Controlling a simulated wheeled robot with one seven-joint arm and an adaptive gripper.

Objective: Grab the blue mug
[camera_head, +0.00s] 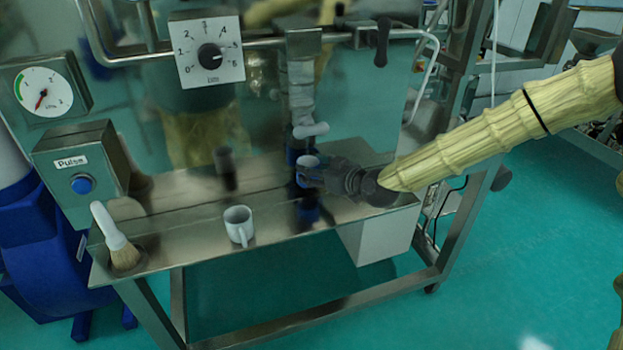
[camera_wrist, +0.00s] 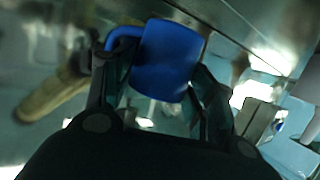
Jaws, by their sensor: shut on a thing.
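The blue mug (camera_wrist: 168,58) is between the two fingers of my gripper (camera_wrist: 155,76) in the wrist view, with its handle on the left side by one finger. In the head view, my gripper (camera_head: 311,177) is at the right part of the steel shelf, shut on the mug. Only the mug's pale opening and patches of blue (camera_head: 291,156) show there; my fingers hide much of it. A blue patch lower down looks like its reflection in the shelf, with a gap between, so the mug appears to be above the surface.
A white mug (camera_head: 239,226) stands on the steel shelf (camera_head: 190,228) to the left of my gripper. A brush (camera_head: 118,240) stands at the shelf's left end by the Pulse box (camera_head: 82,180). A steel column with a white-handled valve (camera_head: 311,130) rises close behind my gripper.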

